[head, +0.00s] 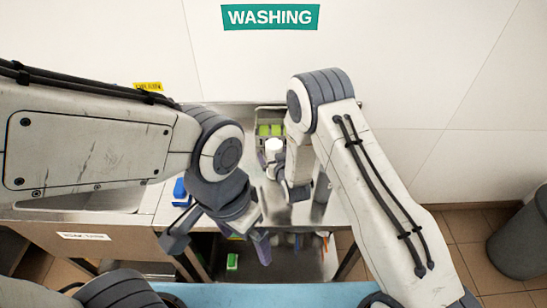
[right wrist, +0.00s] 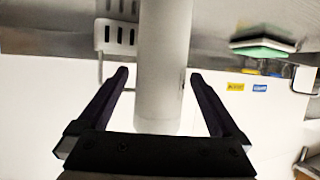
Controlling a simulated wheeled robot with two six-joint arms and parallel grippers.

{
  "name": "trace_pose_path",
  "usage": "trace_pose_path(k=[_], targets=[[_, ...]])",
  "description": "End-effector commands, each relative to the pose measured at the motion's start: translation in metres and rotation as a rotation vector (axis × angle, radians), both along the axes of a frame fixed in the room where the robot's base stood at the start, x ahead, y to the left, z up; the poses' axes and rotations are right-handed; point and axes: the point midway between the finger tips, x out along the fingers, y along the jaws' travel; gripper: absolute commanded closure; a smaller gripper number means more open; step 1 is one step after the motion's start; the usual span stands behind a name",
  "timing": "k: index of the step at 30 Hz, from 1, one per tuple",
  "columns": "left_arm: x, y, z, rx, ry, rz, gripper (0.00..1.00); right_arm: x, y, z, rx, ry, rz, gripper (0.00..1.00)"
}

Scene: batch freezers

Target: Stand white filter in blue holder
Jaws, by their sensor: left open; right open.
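The white filter (head: 274,145) stands as a pale cylinder on the steel counter in the head view. In the right wrist view the white filter (right wrist: 165,60) is between the parted dark fingers of my right gripper (right wrist: 159,76), with gaps on both sides. My right gripper (head: 271,163) is partly hidden by its own arm in the head view. My left gripper (head: 220,243) is open and empty, over the counter's front edge. A small blue object (head: 180,189) left of it may be the blue holder; my left arm hides part of it.
A rack with green items (head: 270,130) stands behind the filter, against the wall. A sink basin (head: 85,201) is on the left. A lower shelf (head: 300,262) holds small items. A grey bin (head: 520,240) stands at the far right.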

Motion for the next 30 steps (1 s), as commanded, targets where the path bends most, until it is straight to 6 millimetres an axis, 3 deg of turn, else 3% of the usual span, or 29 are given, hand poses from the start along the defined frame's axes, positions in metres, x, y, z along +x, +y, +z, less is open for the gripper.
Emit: trace_pose_path(k=[5, 6, 12, 14, 24, 30], targets=[[0.000, 0.000, -0.001, 0.000, 0.000, 0.000, 0.05, 0.000, 0.000, 0.000, 0.000, 0.000, 0.000, 0.00], [0.000, 0.000, -0.001, 0.000, 0.000, 0.000, 0.05, 0.000, 0.000, 0.000, 0.000, 0.000, -0.001, 0.04], [0.000, 0.000, -0.001, 0.000, 0.000, 0.000, 0.05, 0.000, 0.000, 0.000, 0.000, -0.001, -0.001, 0.80], [0.000, 0.000, -0.001, 0.000, 0.000, 0.000, 0.05, 0.000, 0.000, 0.000, 0.001, -0.001, -0.001, 1.00], [0.000, 0.000, -0.002, 0.000, 0.000, 0.000, 0.05, 0.001, 0.000, 0.003, 0.002, -0.004, -0.001, 1.00], [0.000, 0.000, -0.009, 0.000, 0.000, 0.001, 0.05, 0.002, 0.000, 0.016, 0.003, -0.008, -0.001, 1.00]])
